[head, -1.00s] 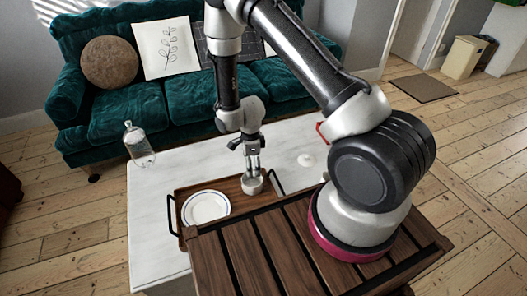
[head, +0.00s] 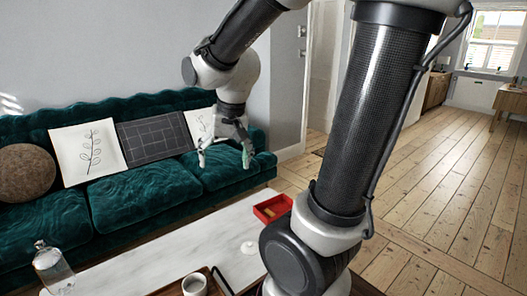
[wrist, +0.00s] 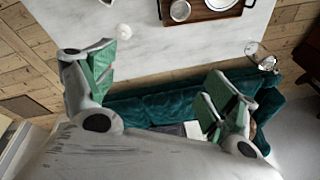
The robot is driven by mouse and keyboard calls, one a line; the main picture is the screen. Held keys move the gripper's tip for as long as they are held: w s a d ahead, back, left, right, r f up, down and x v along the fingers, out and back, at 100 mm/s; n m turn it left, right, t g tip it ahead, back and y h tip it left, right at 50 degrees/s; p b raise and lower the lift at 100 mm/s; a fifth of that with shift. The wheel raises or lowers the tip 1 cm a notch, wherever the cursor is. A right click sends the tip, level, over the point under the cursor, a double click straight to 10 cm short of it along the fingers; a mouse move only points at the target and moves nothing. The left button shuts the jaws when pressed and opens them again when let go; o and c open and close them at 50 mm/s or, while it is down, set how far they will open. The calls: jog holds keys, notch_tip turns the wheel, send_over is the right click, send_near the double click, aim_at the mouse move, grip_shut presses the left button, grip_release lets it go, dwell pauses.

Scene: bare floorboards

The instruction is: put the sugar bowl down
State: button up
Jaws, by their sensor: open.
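The sugar bowl (head: 195,285), a small pale round vessel, stands on the brown wooden tray (head: 221,281) at the bottom edge of the head view. In the wrist view the bowl (wrist: 180,10) sits near one end of the tray (wrist: 207,14), beside a white plate (wrist: 219,3). My gripper (head: 224,152) is raised well above and away from the tray, in front of the sofa in the head view. Its fingers are spread wide with nothing between them, as the wrist view also shows (wrist: 158,88).
The tray rests on a white table (head: 140,240). A glass bottle (head: 53,268) stands on the left and a small white item (head: 249,247) on the right. A red box (head: 272,208) is at the far right. A green sofa (head: 140,195) stands behind the table.

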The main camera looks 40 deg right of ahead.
jog(key=s+d+r+n, duration=0.1)
jog(key=s+r+n, duration=0.1)
jog(key=s, duration=0.4)
jog(key=s+d+r+n+t, duration=0.1)
jog(key=s+r+n, duration=0.2)
jog(key=s, duration=0.3)
jog(key=shift+s+d+r+n, duration=0.2)
jog(key=shift+d+r+n, duration=0.1)
jog(key=shift+d, duration=0.1)
